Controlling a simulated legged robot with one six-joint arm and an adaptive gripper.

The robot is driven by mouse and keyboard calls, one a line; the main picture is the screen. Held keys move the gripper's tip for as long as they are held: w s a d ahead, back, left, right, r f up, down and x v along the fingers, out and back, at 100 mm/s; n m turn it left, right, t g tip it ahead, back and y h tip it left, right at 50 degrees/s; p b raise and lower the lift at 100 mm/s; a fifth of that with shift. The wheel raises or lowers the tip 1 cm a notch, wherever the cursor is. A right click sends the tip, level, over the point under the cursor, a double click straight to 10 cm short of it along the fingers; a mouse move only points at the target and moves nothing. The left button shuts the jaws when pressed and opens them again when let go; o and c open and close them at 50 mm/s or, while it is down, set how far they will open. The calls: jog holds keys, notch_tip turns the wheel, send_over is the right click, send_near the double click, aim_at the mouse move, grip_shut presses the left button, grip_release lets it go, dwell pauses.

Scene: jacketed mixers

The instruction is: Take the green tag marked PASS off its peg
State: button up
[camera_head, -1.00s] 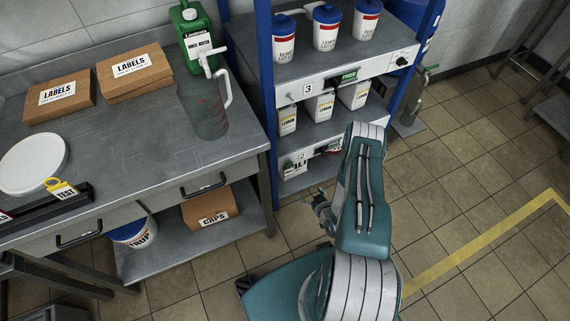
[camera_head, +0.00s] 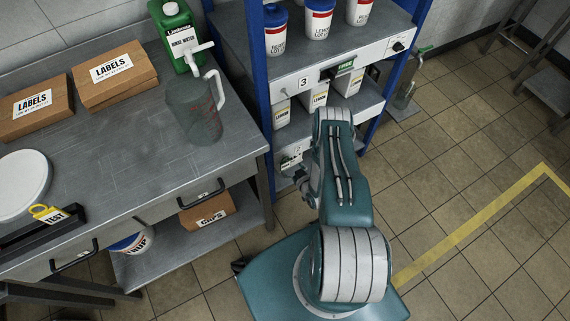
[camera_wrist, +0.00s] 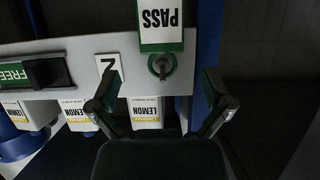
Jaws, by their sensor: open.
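A round metal peg (camera_wrist: 161,66) shows at the tag's lower green end, in front of the pale shelf rail. My gripper (camera_wrist: 160,88) is open and empty, with one finger to each side of the peg in the picture and the tag just above. I cannot tell how far the fingertips are from the peg. In the head view my arm hides the tag; my wrist is by the lower shelf.
A number 2 plate (camera_wrist: 108,66) and a black FREE slider (camera_wrist: 46,73) sit left of the peg. Several LEMON boxes (camera_wrist: 76,114) show beyond the rail. A blue shelf post (camera_wrist: 206,40) stands close right.

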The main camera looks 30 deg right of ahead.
aim_at(286, 162)
jog(key=x, duration=0.5)
jog(key=shift+w+a+r, duration=0.1)
jog(key=shift+r, duration=0.15)
jog(key=c, duration=0.7)
